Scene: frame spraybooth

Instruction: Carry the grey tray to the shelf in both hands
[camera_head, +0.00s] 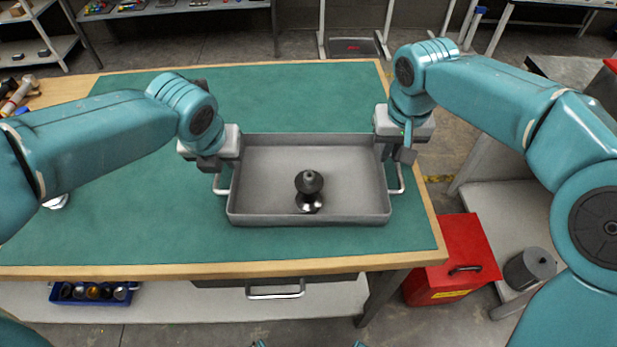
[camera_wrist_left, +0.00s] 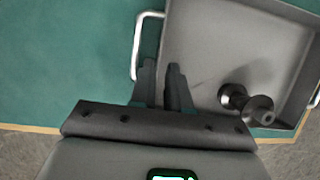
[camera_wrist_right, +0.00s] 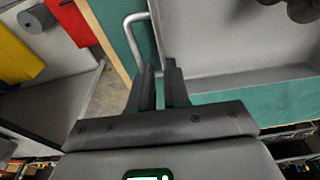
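The grey tray (camera_head: 270,218) lies flat on the green-topped bench, with a metal handle on each short side. It holds a dark, waisted part (camera_head: 309,190) with a shiny base, upright near the middle. My left gripper (camera_head: 209,164) is at the tray's left side near the left handle (camera_wrist_left: 139,42); its fingers are apart with nothing visibly clamped. My right gripper (camera_head: 405,157) is at the right side near the right handle (camera_wrist_right: 132,38), its fingers also apart. The grippers hide the far ends of both handles, so contact with them is unclear.
A red box (camera_head: 462,245) and a grey cylinder (camera_head: 530,268) are to the right, below bench height. A blue bin (camera_head: 95,293) sits on the lower shelf. Shelving stands at the back left.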

